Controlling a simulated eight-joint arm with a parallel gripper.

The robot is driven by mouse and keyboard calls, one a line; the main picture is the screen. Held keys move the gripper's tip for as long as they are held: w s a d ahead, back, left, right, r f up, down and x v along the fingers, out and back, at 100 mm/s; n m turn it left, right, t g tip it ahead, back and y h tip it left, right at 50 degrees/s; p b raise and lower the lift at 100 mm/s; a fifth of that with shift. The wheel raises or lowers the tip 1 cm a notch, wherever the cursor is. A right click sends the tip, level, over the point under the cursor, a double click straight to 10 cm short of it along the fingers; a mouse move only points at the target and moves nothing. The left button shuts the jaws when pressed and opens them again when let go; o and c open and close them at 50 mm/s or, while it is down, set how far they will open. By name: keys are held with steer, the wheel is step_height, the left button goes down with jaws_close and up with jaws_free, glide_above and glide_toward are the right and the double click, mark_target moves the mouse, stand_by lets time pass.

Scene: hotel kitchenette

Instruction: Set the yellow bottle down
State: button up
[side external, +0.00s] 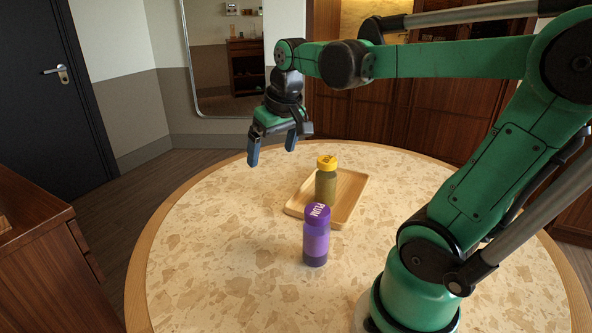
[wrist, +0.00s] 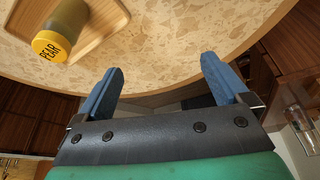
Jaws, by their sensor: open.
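The yellow bottle (side external: 326,183), with a yellow cap and an olive-yellow body, stands upright on the wooden tray (side external: 349,207). In the wrist view the yellow bottle (wrist: 67,22) shows at the upper left, its cap marked PEAR, with part of the tray (wrist: 112,22) beside it. My gripper (side external: 271,156) is open and empty, in the air to the left of the bottle and higher than it. The wrist view shows its two blue fingers (wrist: 160,92) spread apart with nothing between them.
A purple bottle (side external: 316,238) stands on the round speckled table (side external: 215,255), in front of the tray and close to the yellow bottle. The left part of the tabletop is clear. A wooden cabinet (side external: 45,255) stands beyond the table's left edge.

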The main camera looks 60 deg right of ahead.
steer(key=s+a+f+n+t+y, duration=0.1)
steer(key=a+f+n+t, duration=0.2)
steer(key=a, duration=0.8)
steer(key=shift+s+a+f+n+t, duration=0.15)
steer(key=shift+a+f+n+t, duration=0.25)
steer(key=shift+f+n, duration=0.15)
